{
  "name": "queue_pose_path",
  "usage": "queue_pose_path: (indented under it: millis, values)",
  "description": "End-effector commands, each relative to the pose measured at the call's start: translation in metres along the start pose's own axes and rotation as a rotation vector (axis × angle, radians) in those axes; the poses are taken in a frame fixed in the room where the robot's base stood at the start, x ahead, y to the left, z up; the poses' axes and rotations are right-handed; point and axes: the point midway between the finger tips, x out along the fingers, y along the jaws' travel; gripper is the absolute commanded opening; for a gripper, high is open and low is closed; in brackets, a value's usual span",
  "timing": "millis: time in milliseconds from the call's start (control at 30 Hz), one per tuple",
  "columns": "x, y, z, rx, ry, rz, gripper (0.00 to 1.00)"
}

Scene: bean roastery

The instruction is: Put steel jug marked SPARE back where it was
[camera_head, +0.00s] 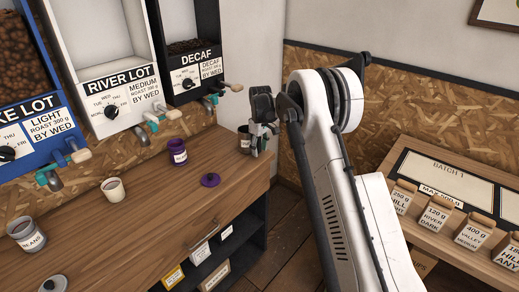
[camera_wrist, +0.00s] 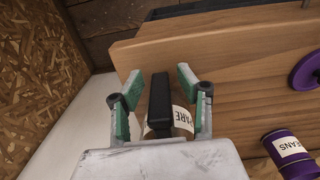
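The steel jug marked SPARE stands near the right end of the wooden counter; in the head view only a bit of it (camera_head: 244,139) shows beside my gripper (camera_head: 260,143). In the wrist view the jug's label (camera_wrist: 182,120), reading "PARE", is partly hidden behind a finger. Its black handle (camera_wrist: 160,103) lies between the two green-padded fingers of my gripper (camera_wrist: 160,84). The fingers are open, with small gaps to the handle on both sides. The jug's body is mostly hidden by the handle and gripper.
A purple BEANS canister (camera_head: 178,153) and a purple lid (camera_head: 210,180) stand left on the counter (camera_head: 150,215). A cream cup (camera_head: 113,189) and a BEANS jar (camera_head: 27,234) are farther left. Bean dispensers (camera_head: 115,90) hang above. A side table (camera_head: 440,225) with bags stands right.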

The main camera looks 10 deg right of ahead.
Motion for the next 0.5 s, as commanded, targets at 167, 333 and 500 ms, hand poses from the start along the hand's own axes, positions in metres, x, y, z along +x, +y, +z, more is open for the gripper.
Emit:
queue_pose_path:
  millis: [167, 333, 500]
  values:
    - [0.0, 0.0, 0.0, 0.0, 0.0, 0.0, 0.37]
    - [-0.004, 0.0, 0.0, 0.0, 0.0, 0.0, 0.37]
    - [-0.025, 0.0, 0.0, 0.0, 0.0, 0.0, 0.37]
